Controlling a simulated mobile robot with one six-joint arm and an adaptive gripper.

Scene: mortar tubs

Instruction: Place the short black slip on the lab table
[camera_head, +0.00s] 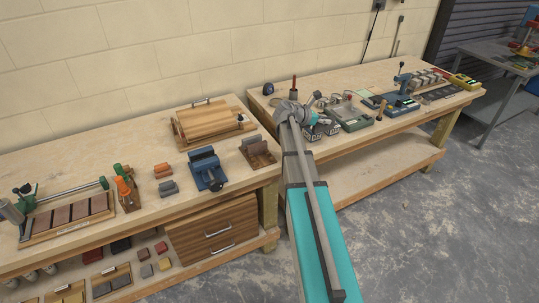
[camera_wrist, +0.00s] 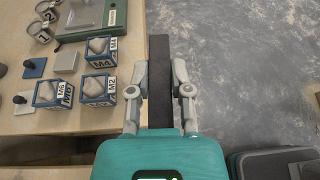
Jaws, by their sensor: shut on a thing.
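A black slip (camera_wrist: 159,82), a dark straight bar, stands between the two fingers of my gripper (camera_wrist: 164,75) in the wrist view. My gripper is shut on it. In the picture the slip lies along the edge of a light wooden table (camera_wrist: 70,125), with grey floor to its right. I cannot tell its height above the table. In the head view the wooden table (camera_head: 270,112) at the right carries lab things, and my gripper is at its near left end, where the arm largely hides it. I cannot make out the slip there.
Tubs marked M4 (camera_wrist: 100,53), M2 (camera_wrist: 98,89) and M6 (camera_wrist: 52,93) stand near the table edge, beside a green-framed glass case (camera_wrist: 90,15). A second wooden bench (camera_head: 130,160) at the left holds a blue vise (camera_head: 206,170). A gap separates the benches.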

